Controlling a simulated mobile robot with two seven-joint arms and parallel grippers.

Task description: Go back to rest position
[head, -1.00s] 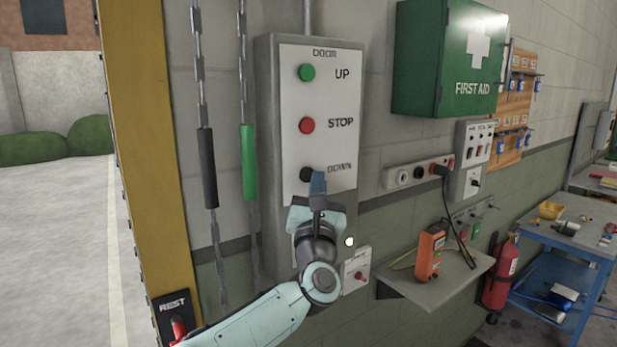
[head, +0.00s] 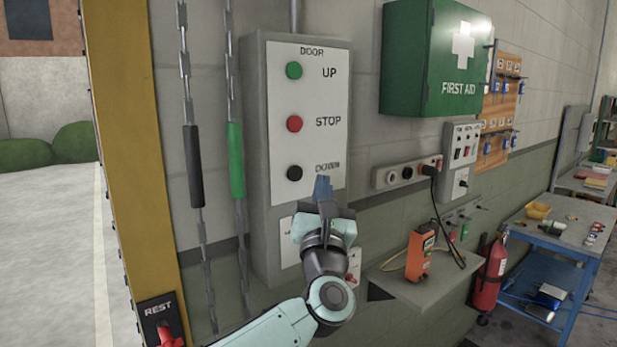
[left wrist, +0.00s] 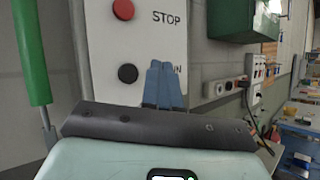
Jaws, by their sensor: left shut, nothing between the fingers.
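My left gripper (head: 322,188) is shut and empty, its blue fingertips pointing up in front of the lower right of the door control box (head: 258,190). In the left wrist view the fingertips (left wrist: 163,84) cover part of the word DOWN. They appear apart from the black DOWN button (head: 294,173), which shows to their left in both views. Above it are the red STOP button (head: 294,123) and the green UP button (head: 294,71). A REST plate (head: 160,318) with a red switch is at the bottom left, beside my arm. My right gripper is out of view.
A shelf (head: 425,285) with an orange device (head: 419,256) juts out right of my gripper. Two chains with a black sleeve (head: 193,165) and a green sleeve (head: 236,160) hang left of the box. A fire extinguisher (head: 489,275) and a blue cart (head: 545,245) stand at right.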

